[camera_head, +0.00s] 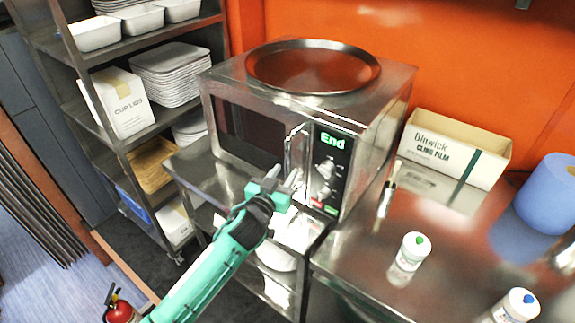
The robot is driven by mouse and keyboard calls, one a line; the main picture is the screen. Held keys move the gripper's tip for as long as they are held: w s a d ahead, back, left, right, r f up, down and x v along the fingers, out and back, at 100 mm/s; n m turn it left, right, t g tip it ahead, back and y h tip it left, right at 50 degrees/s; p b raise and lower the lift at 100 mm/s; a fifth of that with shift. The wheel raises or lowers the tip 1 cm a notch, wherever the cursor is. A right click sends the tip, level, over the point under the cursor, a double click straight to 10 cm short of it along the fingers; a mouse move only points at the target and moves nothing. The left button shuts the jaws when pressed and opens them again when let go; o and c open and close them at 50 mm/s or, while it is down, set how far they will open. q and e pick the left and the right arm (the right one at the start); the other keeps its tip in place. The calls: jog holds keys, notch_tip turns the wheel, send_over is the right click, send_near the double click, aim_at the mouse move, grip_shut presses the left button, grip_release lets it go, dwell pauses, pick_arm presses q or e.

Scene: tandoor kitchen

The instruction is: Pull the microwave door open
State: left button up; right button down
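The steel microwave (365,145) stands on a metal stand, its front facing me. Its door (245,133) has a dark window and looks shut. The door handle (290,148) is a bright metal bar at the door's right edge, beside the control panel (328,173) with the green "End" display. My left gripper (281,180), on a green arm, is in front of the door near the handle's lower end. Its two fingers look apart with nothing between them. I cannot tell whether a finger touches the handle. My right gripper is not in view.
A round dark tray (313,67) lies on top of the microwave. A shelf rack (105,148) with white dishes stands close at left. At right, a steel counter (355,252) holds a cling film box (453,146), a blue roll (548,192) and white-bodied bottles (408,254).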

pick_arm(q)
jog(key=shift+x, duration=1.45)
grip_shut()
